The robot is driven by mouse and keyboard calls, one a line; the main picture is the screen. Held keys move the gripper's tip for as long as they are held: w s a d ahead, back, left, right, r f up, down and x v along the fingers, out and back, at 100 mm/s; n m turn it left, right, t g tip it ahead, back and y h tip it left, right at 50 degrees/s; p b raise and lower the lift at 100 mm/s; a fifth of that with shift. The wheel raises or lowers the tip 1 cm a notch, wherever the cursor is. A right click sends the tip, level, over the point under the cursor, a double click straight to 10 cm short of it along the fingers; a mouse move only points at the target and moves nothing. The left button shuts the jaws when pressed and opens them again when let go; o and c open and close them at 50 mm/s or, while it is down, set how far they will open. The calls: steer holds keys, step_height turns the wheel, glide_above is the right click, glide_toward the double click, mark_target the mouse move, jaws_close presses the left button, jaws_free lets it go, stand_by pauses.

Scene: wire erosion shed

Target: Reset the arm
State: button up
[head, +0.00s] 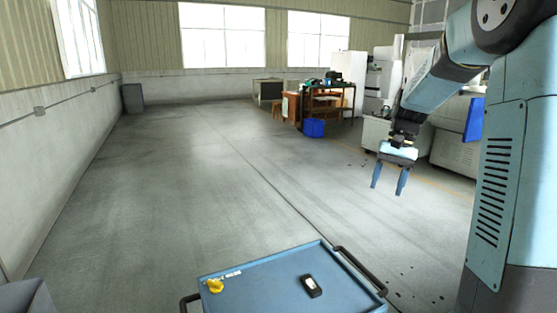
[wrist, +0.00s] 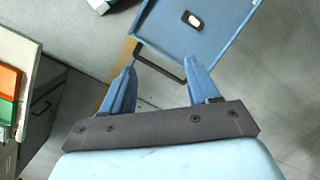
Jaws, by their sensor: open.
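My gripper (head: 388,190) hangs from my arm on the right of the head view, fingers pointing down. Its two blue fingers stand apart with nothing between them, as the wrist view (wrist: 160,85) also shows. It is beyond and to the right of a blue cart (head: 255,285), clear of its top. On the cart lie a small black device (head: 312,286) with a light face and a yellow object (head: 215,286). The wrist view shows the cart (wrist: 185,45) with the device (wrist: 192,18) ahead of the fingertips.
A blue bin (head: 315,128) stands by a dark shelf (head: 328,100) at the back. White machines (head: 383,80) line the right. A cabinet with orange and green items (wrist: 10,90) is at the left of the wrist view. The floor (head: 170,170) at left and middle is clear.

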steer(key=s+a+r+n+t+h, duration=0.1)
steer(key=s+a+r+n+t, duration=0.1)
steer(key=s, duration=1)
steer(key=s+a+r+n+t+h, duration=0.1)
steer(key=s+a+r+t, duration=0.3)
steer(key=s, duration=0.9)
steer(key=shift+s+n+t, duration=0.3)
steer(key=shift+n+t, duration=0.3)
stand_by(0.5)
